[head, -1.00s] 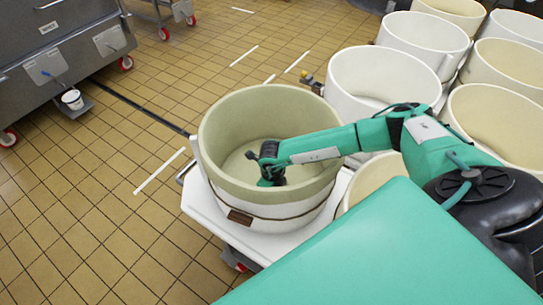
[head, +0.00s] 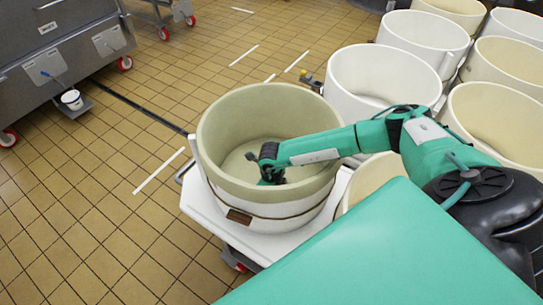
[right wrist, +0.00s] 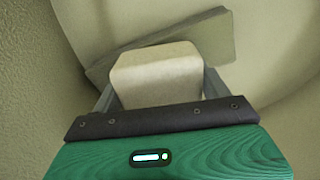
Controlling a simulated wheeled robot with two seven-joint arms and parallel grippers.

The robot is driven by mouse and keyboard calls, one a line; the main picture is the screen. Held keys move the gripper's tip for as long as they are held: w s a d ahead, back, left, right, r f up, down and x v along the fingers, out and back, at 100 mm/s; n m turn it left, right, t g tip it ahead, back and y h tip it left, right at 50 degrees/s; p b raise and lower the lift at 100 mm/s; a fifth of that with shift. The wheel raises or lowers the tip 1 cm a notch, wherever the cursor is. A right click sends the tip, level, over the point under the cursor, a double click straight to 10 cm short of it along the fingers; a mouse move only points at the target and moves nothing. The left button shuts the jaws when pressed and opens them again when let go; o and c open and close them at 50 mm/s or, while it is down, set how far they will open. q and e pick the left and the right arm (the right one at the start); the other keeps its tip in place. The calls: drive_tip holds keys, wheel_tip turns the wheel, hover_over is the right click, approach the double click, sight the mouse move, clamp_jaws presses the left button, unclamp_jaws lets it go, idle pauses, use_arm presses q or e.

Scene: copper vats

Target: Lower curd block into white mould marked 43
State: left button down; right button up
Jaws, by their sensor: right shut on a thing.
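A large round mould (head: 222,170) with an olive-beige inside and a white lower outside stands on a white cart. A small brown plate is on its front; I cannot read a number on it. My right gripper (head: 267,178) reaches down inside the mould, below the rim. In the right wrist view the gripper (right wrist: 160,88) is shut on a pale cream curd block (right wrist: 155,72), with a finger on either side. A flat grey-green shape lies behind the block; I cannot tell whether the block touches the bottom. My left gripper is not in view.
The white cart top (head: 205,207) shows around the mould. Several other white and cream tubs (head: 372,75) stand close on the right. A grey steel vat (head: 60,45) is at the far left. Tiled floor (head: 90,180) is open on the left.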

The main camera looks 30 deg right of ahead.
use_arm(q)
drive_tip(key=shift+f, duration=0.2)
use_arm(e)
drive_tip(key=shift+w+a+f, duration=0.1)
drive_tip(key=o, duration=1.2)
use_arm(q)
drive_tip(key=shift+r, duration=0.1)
use_arm(e)
drive_tip(key=shift+o, duration=0.2)
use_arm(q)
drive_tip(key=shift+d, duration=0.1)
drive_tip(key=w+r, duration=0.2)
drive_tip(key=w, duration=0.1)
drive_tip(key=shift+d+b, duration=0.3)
use_arm(e)
wheel_tip(320, 180, up, 14)
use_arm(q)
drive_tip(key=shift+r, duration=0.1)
